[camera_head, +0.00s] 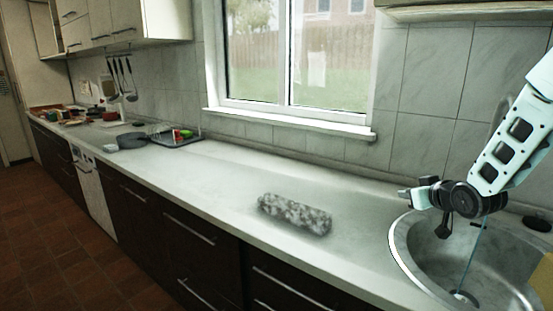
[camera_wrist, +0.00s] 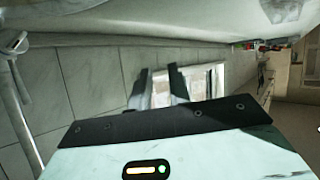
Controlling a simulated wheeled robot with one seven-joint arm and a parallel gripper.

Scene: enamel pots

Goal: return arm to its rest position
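My arm (camera_head: 513,145) comes in from the right edge in the head view, over the round metal sink. My gripper (camera_head: 405,194) is at its lower end, above the sink's left rim and pointing left. In the wrist view my gripper (camera_wrist: 160,87) shows two dark fingers set apart with nothing between them. It is open and empty, clear of the counter. The wrist view is tilted well over, with the counter along its top.
A grey speckled oblong thing (camera_head: 295,214) lies on the counter (camera_head: 225,190), left of the sink (camera_head: 408,262). A dark tray (camera_head: 178,140) and a grey pan (camera_head: 131,141) stand farther left. A window (camera_head: 290,55) is behind. The counter between is mostly clear.

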